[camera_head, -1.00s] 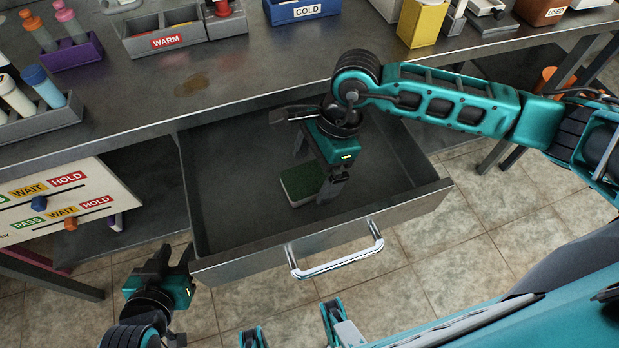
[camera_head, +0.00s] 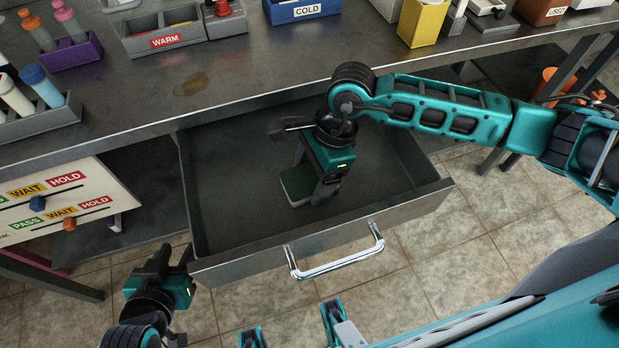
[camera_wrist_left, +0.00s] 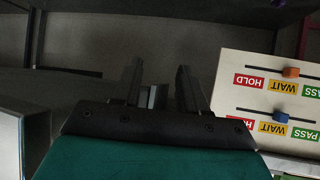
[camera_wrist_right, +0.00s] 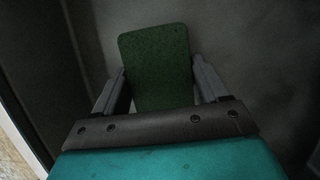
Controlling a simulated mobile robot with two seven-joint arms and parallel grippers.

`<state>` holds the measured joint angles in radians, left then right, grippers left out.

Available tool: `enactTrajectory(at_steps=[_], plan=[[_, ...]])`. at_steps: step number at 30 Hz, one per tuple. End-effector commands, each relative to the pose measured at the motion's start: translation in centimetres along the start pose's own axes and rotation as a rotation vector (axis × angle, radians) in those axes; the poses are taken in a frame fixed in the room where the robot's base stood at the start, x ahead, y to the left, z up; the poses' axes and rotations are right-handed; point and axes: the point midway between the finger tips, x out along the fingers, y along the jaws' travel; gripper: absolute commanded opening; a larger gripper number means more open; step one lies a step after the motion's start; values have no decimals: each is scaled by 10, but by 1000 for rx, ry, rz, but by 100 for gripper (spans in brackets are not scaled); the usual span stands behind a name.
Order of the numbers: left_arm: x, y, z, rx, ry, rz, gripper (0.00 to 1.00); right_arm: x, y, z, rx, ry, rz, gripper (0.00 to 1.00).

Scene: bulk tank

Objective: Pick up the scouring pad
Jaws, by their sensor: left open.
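The scouring pad (camera_head: 296,184) is a green-topped block with a pale lower part. It lies on the floor of the open drawer (camera_head: 235,205). My right gripper (camera_head: 318,192) points down into the drawer and partly hides the pad. In the right wrist view the green pad (camera_wrist_right: 155,60) lies between the two spread fingers of my right gripper (camera_wrist_right: 160,82), one along each side. I cannot tell whether they press on it. My left gripper (camera_head: 168,258) is open and empty, left of the drawer front; its fingers (camera_wrist_left: 160,85) stand apart in the left wrist view.
The drawer's front wall carries a chrome handle (camera_head: 335,252). The metal worktop (camera_head: 250,85) overhangs the drawer's back, with a WARM tray (camera_head: 165,40) and a COLD tray (camera_head: 303,12) on it. A slider panel (camera_head: 60,200) stands left of the drawer.

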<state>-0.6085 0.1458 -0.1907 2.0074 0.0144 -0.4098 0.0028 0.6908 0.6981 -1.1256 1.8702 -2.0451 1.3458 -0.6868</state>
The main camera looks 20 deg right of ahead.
Motion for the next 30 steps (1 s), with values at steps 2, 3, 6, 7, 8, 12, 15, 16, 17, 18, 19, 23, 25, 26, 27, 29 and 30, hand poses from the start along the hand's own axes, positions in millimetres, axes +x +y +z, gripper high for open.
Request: enactTrajectory(at_steps=[2, 3, 6, 7, 8, 12, 15, 16, 17, 18, 19, 23, 25, 26, 27, 29, 30], plan=[[0, 0, 0, 0, 1, 0, 43, 0, 0, 0, 0, 0, 1, 64], [0, 0, 0, 0, 1, 0, 43, 0, 0, 0, 0, 0, 1, 60], [0, 0, 0, 0, 1, 0, 43, 0, 0, 0, 0, 0, 1, 50], [0, 0, 0, 0, 1, 0, 43, 0, 0, 0, 0, 0, 1, 47], [0, 0, 0, 0, 1, 0, 43, 0, 0, 0, 0, 0, 1, 44], [0, 0, 0, 0, 1, -1, 43, 0, 0, 0, 0, 0, 1, 44], [0, 0, -1, 0, 1, -1, 43, 0, 0, 0, 0, 0, 1, 43], [0, 0, -1, 0, 1, -1, 43, -1, 0, 0, 0, 0, 1, 43], [-1, 0, -2, 0, 1, -1, 43, -1, 0, 0, 1, 0, 1, 43], [-2, 0, -3, 0, 1, -1, 43, -2, 0, 1, 1, 0, 1, 43], [-2, 0, -4, 0, 2, -1, 43, -4, 0, 1, 0, 0, 0, 43], [-3, -1, -5, 1, 2, -2, 43, -18, -1, 6, -1, -1, -1, 43], [-4, -1, -6, 2, 4, -2, 43, -32, -1, 10, -2, 0, -4, 43], [-4, -1, -7, 2, 5, -3, 43, -40, -2, 12, -2, -1, -5, 43], [-4, -2, -7, 3, 6, -4, 43, -49, -1, 15, -3, -1, -5, 43], [-5, -2, -8, 4, 8, -6, 43, -67, -1, 20, -4, -1, -6, 43], [-6, -3, -8, 5, 8, -7, 43, -79, -2, 24, -4, -1, -8, 43]])
